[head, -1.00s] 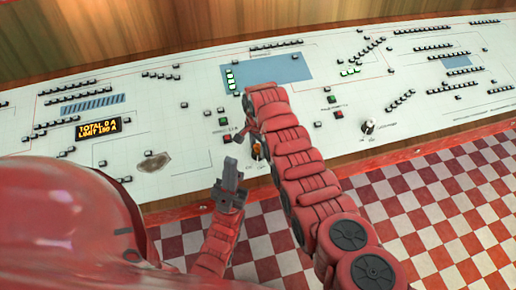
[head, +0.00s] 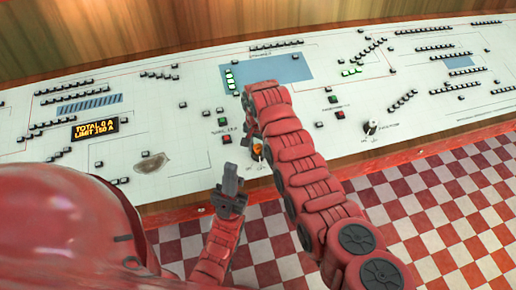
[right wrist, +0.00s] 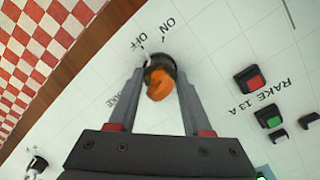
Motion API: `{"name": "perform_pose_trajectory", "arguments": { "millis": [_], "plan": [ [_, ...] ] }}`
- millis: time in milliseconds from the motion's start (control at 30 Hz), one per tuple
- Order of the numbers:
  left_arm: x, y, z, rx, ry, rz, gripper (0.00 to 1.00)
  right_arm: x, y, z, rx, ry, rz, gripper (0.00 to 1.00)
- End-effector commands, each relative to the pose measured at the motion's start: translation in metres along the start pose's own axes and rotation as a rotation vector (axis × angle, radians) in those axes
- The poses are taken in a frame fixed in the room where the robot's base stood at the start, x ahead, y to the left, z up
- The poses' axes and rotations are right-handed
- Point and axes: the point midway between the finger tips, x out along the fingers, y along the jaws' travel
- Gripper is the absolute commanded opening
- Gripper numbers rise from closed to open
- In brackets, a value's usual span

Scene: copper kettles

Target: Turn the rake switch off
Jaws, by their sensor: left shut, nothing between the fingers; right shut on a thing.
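The rake switch is an orange knob (right wrist: 158,82) on a dark round base, with ON and OFF printed beside it on the white panel. In the right wrist view the fingers of my right gripper (right wrist: 160,84) are on both sides of the knob and shut on it. I cannot tell for sure which mark the knob points to. In the head view a bit of the orange knob (head: 257,150) shows beside my right arm, which hides most of my right gripper. My left gripper (head: 229,180) is shut and empty, in front of the panel's near edge.
A red button (right wrist: 253,82) and a green button (right wrist: 269,117) sit beside the label RAKE 13 A. Another knob (head: 371,127) stands farther right on the panel. The checkered floor lies in front of the panel.

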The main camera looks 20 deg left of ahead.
Motion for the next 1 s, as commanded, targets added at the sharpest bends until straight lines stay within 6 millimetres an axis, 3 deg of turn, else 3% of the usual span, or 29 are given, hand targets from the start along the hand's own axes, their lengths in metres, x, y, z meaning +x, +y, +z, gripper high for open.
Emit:
{"name": "perform_pose_trajectory", "arguments": {
  "millis": [433,467,600,1000],
  "plan": [
    [-0.0004,0.0,0.0001,0.0,0.0,0.0,0.0,0.0,0.0002,-0.0002,-0.005,0.0,0.0,0.0],
    [-0.0004,0.0,0.0001,0.0,0.0,0.0,0.0,0.0,0.0002,-0.0002,-0.005,0.0,0.0,0.51],
    [-0.0004,0.0,0.0001,0.0,0.0,0.0,0.0,-0.0001,0.0002,-0.0002,-0.005,0.0,0.0,0.76],
    [-0.0026,0.0001,0.0004,0.0,0.0,0.0,0.0,-0.0041,-0.0002,-0.0004,-0.005,0.001,0.0,0.79]
  ]
}}
